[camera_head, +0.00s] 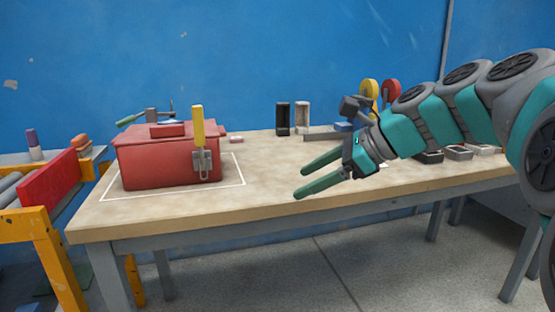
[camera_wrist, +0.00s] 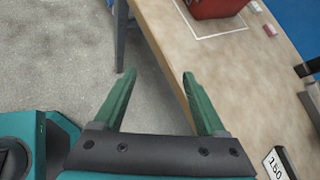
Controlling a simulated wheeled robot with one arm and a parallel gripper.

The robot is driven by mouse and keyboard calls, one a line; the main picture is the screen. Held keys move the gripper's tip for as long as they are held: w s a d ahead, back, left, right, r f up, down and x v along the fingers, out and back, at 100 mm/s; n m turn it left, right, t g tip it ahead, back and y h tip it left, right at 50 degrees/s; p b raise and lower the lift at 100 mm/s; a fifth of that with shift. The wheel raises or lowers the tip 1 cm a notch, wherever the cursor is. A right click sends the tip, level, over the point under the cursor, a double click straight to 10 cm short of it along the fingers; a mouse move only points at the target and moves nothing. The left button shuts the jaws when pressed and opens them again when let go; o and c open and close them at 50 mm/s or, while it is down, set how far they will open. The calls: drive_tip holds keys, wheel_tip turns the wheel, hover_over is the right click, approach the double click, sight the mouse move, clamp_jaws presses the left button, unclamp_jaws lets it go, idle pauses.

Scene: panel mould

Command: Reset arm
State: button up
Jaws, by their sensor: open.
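My gripper (camera_head: 312,178) is open and empty, with two green fingers pointing left. It is in front of the middle of the workbench, around its front edge. In the wrist view my gripper (camera_wrist: 160,90) shows nothing between its fingers, only the floor and the table edge beyond. My teal and grey arm reaches in from the right in the head view.
A wooden workbench (camera_head: 270,180) spans the scene. A red box (camera_head: 150,165) with a yellow-handled latch (camera_head: 198,125) stands inside a white outline at left. Small trays (camera_head: 458,152) sit at right. The bench middle is clear.

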drive_tip(key=s+f+n+g+h, duration=0.35)
drive_tip(key=s+f+n, duration=0.35)
drive_tip(key=s+f, duration=0.65)
drive_tip(key=s+d+f+n+g+h, duration=0.1)
drive_tip(key=s+d+f+n+h, duration=0.1)
drive_tip(key=s+d+f+n, duration=0.2)
drive_tip(key=s+d+f+n+g+h, duration=0.1)
drive_tip(key=s+d+f+n+h, duration=0.2)
drive_tip(key=s+f+n, duration=0.4)
drive_tip(key=s+d+f, duration=0.1)
drive_tip(key=s+f, duration=0.3)
drive_tip(key=s, duration=0.1)
drive_tip(key=shift+n+g+h, duration=0.35)
drive_tip(key=shift+n, duration=0.05)
drive_tip(key=shift+d, duration=0.1)
